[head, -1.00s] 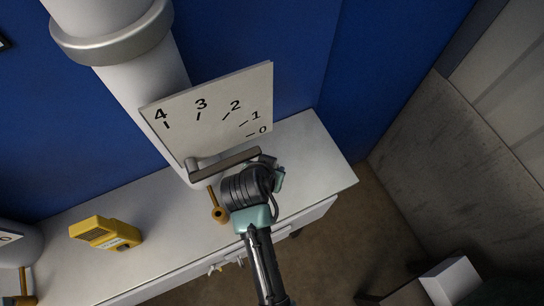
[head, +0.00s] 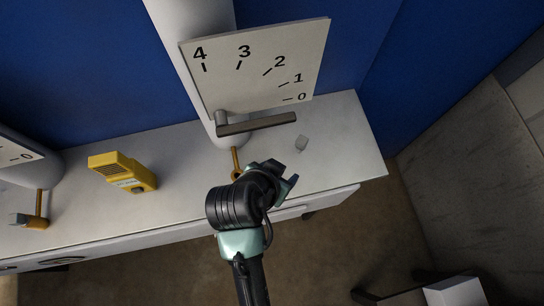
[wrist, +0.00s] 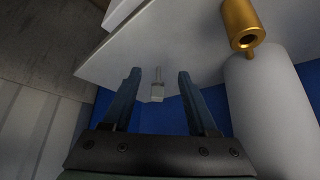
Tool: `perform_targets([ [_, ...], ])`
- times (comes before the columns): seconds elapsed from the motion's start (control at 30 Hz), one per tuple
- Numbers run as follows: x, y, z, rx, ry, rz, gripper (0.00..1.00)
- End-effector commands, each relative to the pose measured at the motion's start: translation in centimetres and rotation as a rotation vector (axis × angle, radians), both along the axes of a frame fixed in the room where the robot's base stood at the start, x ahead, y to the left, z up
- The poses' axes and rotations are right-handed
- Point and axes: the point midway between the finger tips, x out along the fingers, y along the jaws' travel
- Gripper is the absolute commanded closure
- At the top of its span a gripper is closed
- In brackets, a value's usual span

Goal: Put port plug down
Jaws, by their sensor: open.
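The port plug (head: 301,143) is a small grey-white piece on the white bench top, right of the dial's lever in the head view. In the wrist view the plug (wrist: 157,90) shows a square head and a thin stem, between the fingers in the picture but apart from them. My gripper (head: 290,181) is open and empty, near the bench's front edge in the head view. Both fingers (wrist: 160,78) show spread in the wrist view. A brass port fitting (wrist: 240,25) shows at the upper right of the wrist view.
The white bench (head: 345,140) has free room around the plug. A dial panel (head: 255,65) with a grey lever (head: 255,124) stands behind it on a white column. A yellow device (head: 122,172) lies to the left. Another capped brass fitting (head: 38,208) is at far left.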

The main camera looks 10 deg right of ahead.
Motion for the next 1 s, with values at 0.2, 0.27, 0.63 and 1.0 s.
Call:
perform_targets([
  [0.2, -2.2, 2.1, -0.1, 0.0, 0.0, 0.001, 0.41],
  [0.27, -2.5, 2.3, -0.1, 0.0, 0.0, -0.001, 0.41],
  [0.63, -2.7, 2.5, 0.0, 0.0, 0.0, -0.001, 0.41],
  [1.0, -2.7, 2.5, 0.0, 0.0, 0.0, -0.001, 0.41],
])
